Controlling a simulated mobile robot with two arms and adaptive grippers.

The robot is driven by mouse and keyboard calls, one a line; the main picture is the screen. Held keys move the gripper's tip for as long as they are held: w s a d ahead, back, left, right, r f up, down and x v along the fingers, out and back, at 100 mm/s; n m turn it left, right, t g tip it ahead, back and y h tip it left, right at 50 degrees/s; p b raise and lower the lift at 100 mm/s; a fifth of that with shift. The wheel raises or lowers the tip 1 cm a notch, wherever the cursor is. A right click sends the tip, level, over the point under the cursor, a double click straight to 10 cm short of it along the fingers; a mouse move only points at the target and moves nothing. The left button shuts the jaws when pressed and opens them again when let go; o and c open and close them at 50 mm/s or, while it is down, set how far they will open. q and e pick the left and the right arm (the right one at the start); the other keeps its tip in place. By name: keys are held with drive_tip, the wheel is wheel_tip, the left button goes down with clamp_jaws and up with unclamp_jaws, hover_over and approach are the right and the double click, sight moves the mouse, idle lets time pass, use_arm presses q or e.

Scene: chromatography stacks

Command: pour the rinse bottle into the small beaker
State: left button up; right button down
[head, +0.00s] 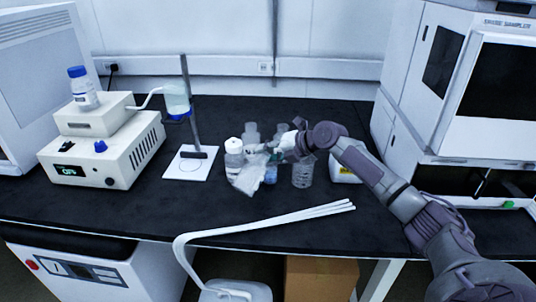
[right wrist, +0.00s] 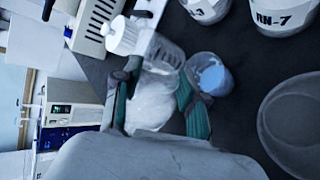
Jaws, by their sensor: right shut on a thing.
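My right gripper (head: 272,152) reaches in from the right. In the right wrist view its teal fingers (right wrist: 158,108) are shut on a pale translucent vessel, apparently the rinse bottle (right wrist: 152,110). In the head view this bottle (head: 248,180) is tilted, low and to the left of the gripper. A small clear beaker with blue liquid (head: 270,175) stands just right of it; it also shows in the right wrist view (right wrist: 211,76). Whether the bottle's mouth is over the beaker, I cannot tell. My left gripper is not in view.
A white-capped bottle (head: 234,147) stands close on the left. A larger clear beaker (head: 302,174) stands on the right, with bottles (head: 251,132) behind. A stand (head: 187,110) and pump (head: 100,152) are farther left.

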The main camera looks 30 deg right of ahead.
drive_tip(key=shift+w+b, duration=0.1)
drive_tip(key=shift+b, duration=0.3)
drive_tip(key=shift+d+m+y, duration=0.1)
drive_tip(key=shift+m+y, duration=0.2)
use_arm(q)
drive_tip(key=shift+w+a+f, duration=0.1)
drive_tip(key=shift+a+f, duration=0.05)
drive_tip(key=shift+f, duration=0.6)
use_arm(e)
drive_tip(key=shift+r, duration=0.1)
use_arm(q)
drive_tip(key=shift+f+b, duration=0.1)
drive_tip(key=shift+b, duration=0.25)
use_arm(e)
drive_tip(key=shift+b, duration=0.35)
drive_tip(key=shift+m+y, duration=0.3)
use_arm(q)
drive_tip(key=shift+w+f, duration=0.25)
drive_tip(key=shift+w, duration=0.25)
use_arm(e)
drive_tip(key=shift+g, duration=0.3)
